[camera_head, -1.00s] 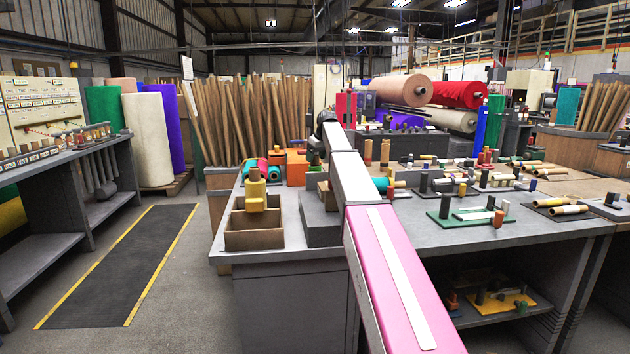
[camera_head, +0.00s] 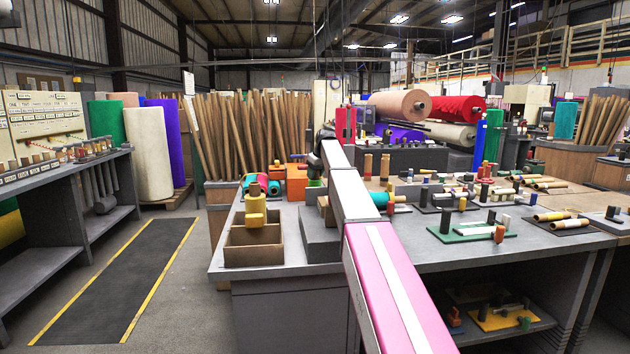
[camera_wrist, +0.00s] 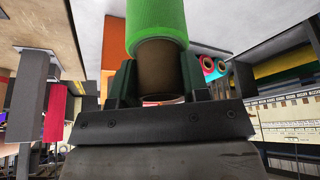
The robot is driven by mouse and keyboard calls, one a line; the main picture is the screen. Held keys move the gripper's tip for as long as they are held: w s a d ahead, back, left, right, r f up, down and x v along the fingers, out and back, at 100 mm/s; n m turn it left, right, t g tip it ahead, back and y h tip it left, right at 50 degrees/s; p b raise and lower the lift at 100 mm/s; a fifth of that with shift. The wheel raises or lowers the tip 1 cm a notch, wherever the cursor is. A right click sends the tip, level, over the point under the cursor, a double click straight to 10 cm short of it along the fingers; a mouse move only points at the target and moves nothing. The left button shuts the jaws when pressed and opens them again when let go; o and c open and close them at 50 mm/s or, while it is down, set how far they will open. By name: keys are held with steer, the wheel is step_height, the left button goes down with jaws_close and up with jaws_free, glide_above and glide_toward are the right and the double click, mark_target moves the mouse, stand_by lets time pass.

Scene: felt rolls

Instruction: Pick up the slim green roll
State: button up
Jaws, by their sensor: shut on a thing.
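In the wrist view, the slim green roll (camera_wrist: 157,25) stands out beyond my gripper (camera_wrist: 157,82). Its bare brown core (camera_wrist: 160,68) sits between the two dark fingers, and they are shut on it. The green felt begins just past the fingertips, and its far end runs out of the picture. In the head view my arm reaches over the grey bench, and its end hangs above the back part near the orange box. The roll is too small and overlapped there to make out clearly.
Near the arm's end stand an orange box (camera_head: 296,183) and cyan and pink rolls, whose ends also show in the wrist view (camera_wrist: 212,67). A brown divided tray (camera_head: 253,255) with a yellow piece (camera_head: 255,207) is at the bench's front left. Small rolls crowd the bench's right side.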

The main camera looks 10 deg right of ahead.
step_height(320, 180, up, 4)
steer(key=shift+s+a+r, duration=0.1)
steer(key=shift+a, duration=0.05)
steer(key=s+a+r, duration=0.5)
steer(key=a+r, duration=0.1)
steer(key=a, duration=0.3)
steer(key=shift+s+a+r, duration=0.2)
steer(key=shift+s+a, duration=0.15)
steer(key=shift+s, duration=0.05)
steer(key=shift+s, duration=0.15)
